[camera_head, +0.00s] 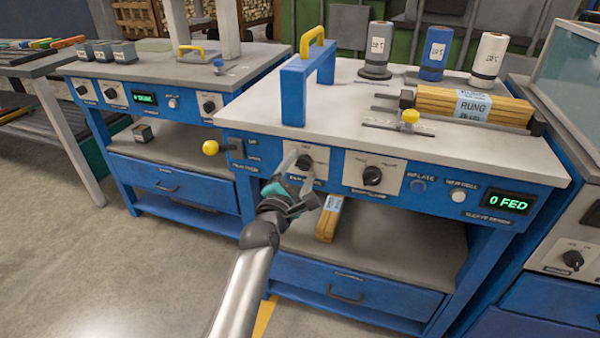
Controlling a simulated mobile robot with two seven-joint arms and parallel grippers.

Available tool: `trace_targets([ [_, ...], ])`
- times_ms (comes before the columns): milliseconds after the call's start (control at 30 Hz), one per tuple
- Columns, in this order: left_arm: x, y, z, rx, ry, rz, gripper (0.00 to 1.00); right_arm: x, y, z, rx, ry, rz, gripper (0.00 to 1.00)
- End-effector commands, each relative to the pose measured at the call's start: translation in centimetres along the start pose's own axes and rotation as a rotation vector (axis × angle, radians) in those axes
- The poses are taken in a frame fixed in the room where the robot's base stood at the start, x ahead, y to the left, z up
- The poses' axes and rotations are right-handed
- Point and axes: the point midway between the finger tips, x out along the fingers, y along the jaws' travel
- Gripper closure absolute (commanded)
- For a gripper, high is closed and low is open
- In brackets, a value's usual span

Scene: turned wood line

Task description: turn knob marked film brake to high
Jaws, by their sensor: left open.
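A dark knob (304,162) sits on a pale plate on the blue front panel of the middle bench. The lettering below it is partly covered by my gripper and too small to read surely, so I cannot tell if it says film brake. A second dark knob (372,176) on a like plate is to its right, its marking also too small to read. My left gripper (302,181) is open in front of the first knob, its fingers close around or just before it; contact cannot be told. My right gripper is not in view.
A yellow-ball lever (210,147) sticks out left of the knobs. A blue frame (294,92) stands on the bench top (345,100). Wooden rungs (470,105) lie at the right. A white button (458,196) and a display reading 0 FED (508,203) are further right.

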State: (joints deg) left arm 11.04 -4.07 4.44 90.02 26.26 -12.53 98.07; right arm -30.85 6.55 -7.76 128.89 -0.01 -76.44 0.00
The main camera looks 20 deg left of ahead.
Motion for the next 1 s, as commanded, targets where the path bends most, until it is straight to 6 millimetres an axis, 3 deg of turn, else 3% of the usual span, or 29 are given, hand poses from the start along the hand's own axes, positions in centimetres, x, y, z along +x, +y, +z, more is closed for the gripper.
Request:
trace_targets([
  [300, 0.12, 0.04, 0.02, 0.0, 0.0, 0.001, 0.27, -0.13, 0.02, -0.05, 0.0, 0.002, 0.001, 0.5],
  [900, 0.09, 0.03, -0.01, 0.001, 0.0, 0.001, 0.95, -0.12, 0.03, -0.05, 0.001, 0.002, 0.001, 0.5],
  [1000, 0.09, 0.03, -0.01, 0.001, 0.0, 0.001, 1.0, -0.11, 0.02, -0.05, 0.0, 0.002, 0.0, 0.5],
])
